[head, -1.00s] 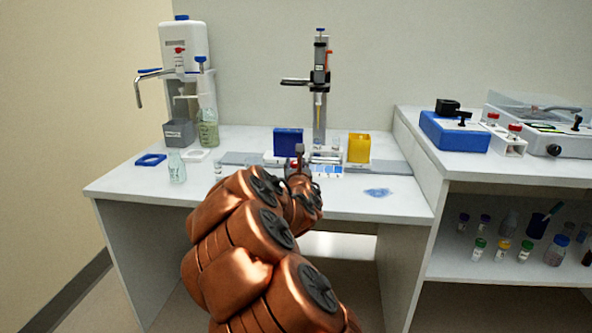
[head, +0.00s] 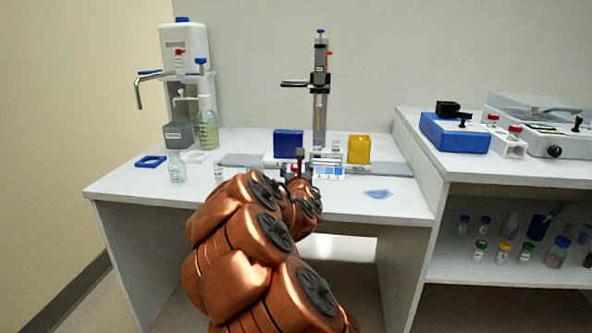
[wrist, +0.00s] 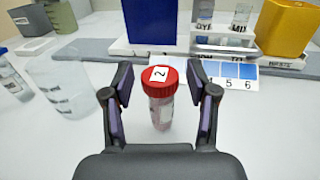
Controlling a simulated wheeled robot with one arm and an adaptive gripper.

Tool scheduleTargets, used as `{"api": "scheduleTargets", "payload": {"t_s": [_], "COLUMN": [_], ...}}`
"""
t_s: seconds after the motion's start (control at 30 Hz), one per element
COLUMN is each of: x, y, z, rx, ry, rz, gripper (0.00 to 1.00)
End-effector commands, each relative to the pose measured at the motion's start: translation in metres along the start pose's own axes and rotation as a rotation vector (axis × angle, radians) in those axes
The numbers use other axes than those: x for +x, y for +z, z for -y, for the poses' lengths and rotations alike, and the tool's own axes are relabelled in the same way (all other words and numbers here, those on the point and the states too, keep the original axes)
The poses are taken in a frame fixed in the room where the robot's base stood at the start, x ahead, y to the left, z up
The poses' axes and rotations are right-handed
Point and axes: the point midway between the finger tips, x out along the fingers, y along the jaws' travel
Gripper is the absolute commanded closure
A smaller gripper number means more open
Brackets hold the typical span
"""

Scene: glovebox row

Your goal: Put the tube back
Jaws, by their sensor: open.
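A tube (wrist: 162,108) with a red cap stands upright on the white bench in the wrist view, with a "2" on the cap's white label. My gripper (wrist: 160,98) is open, with one finger on each side of the tube and visible gaps between.
A blue bin (wrist: 150,22) and a yellow bin (wrist: 286,25) flank the rack. A clear beaker (wrist: 62,85) stands close left of my gripper. A blue bag-like patch (head: 378,194) lies at right. The bench front right is otherwise clear.

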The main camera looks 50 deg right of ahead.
Motion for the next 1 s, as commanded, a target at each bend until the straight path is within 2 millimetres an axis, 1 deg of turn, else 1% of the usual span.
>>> {"api": "scheduleTargets", "payload": {"t_s": [0.17,0.27,0.47,0.9,1.0], "x": [0.0,-0.007,-0.032,-0.086,-0.094], "y": [0.005,0.003,0.006,0.001,-0.001], "z": [0.0,-0.001,-0.001,-0.002,0.0], "rx": [0.0,-0.003,-0.005,-0.001,0.001], "ry": [0.0,0.0,0.001,0.002,-0.001], "rz": [0.0,-0.003,0.002,0.002,0.002], "gripper": [0.42,0.42,0.42,0.42,0.42]}}
